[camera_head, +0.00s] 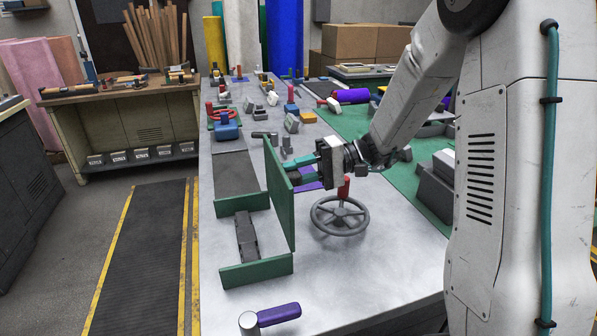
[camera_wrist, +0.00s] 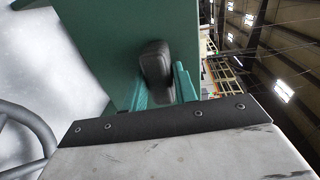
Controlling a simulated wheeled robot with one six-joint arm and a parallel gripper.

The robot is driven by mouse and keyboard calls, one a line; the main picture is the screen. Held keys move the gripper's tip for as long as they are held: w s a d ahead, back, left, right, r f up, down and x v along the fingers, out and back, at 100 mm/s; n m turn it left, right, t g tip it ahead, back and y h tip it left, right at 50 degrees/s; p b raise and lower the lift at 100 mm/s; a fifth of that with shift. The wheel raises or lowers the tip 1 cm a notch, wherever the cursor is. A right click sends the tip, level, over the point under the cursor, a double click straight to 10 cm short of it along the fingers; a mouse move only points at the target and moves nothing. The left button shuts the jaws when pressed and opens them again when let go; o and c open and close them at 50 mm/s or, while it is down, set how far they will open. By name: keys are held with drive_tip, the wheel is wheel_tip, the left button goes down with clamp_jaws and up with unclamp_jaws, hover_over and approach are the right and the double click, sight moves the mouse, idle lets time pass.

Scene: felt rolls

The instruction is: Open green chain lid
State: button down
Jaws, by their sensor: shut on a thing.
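The green lid (camera_head: 279,195) stands roughly upright along the right side of an open green box (camera_head: 256,272) on the workbench. A dark grey, blocky object (camera_head: 246,237), perhaps the chain, lies inside the box. My gripper (camera_head: 297,178) is on the lid's right face, with teal fingers shut on the lid's dark handle. In the wrist view the lid (camera_wrist: 105,40) fills the upper middle, and the rounded dark handle (camera_wrist: 157,68) sits between the fingers of my gripper (camera_wrist: 160,85). The lid's hinge is not clear.
A grey handwheel (camera_head: 340,216) with a red knob stands just right of the lid. A purple-handled lever (camera_head: 278,314) is at the bench's near edge. Several tools and clamps crowd the bench farther back. Bare bench top (camera_head: 385,265) lies right of the handwheel.

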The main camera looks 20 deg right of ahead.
drive_tip(key=shift+s+f, duration=0.1)
drive_tip(key=shift+f, duration=0.15)
drive_tip(key=c, duration=1.2)
unclamp_jaws()
drive_tip(key=shift+o, duration=0.2)
drive_tip(key=shift+r, duration=0.1)
drive_tip(key=d, duration=0.7)
drive_tip(key=shift+s+d+r, duration=0.25)
drive_tip(key=shift+d+r, duration=0.1)
drive_tip(key=shift+r, duration=0.1)
